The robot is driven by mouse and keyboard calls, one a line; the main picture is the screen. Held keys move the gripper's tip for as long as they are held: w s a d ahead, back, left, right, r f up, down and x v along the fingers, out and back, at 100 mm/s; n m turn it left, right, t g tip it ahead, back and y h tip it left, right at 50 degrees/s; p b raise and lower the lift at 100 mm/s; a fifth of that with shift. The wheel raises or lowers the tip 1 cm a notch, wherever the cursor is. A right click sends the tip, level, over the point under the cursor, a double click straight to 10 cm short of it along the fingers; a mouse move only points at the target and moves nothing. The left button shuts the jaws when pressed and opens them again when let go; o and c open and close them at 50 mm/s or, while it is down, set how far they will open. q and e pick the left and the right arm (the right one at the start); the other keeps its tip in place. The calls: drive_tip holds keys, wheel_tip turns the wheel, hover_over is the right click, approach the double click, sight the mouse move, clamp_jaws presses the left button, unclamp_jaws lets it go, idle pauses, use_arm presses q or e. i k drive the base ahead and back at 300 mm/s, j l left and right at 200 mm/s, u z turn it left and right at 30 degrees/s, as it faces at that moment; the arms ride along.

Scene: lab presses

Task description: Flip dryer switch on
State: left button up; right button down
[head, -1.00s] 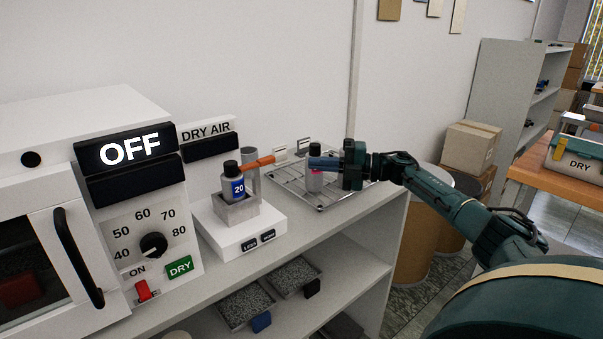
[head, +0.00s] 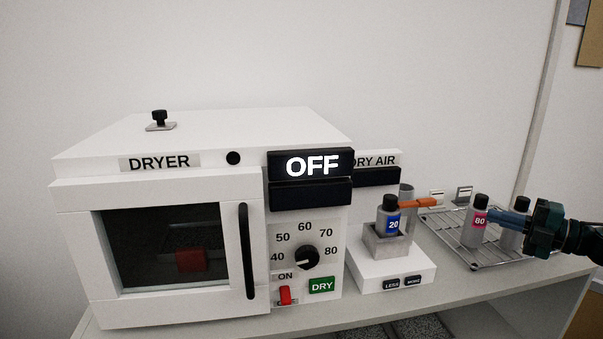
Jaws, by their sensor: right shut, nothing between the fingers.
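The white dryer (head: 180,192) stands on the bench at left and centre, its door shut. Its red switch (head: 285,295) sits at the bottom of the front panel, just below the ON label (head: 286,277). The display (head: 311,165) above reads OFF. My right gripper (head: 497,216) is at the far right, over the wire rack, well apart from the switch. Its fingers are shut and empty, close to the grey bottle marked 80 (head: 474,228) and in front of part of another grey bottle (head: 512,240). My left gripper is not in view.
A black dial (head: 307,257) and green DRY label (head: 321,286) are near the switch. The wire rack (head: 480,262) lies beyond.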

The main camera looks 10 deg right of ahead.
sight(285, 296)
drive_tip(key=k+l, duration=0.35)
drive_tip(key=l, duration=0.15)
drive_tip(key=k+l, duration=0.4)
drive_tip(key=l, duration=0.1)
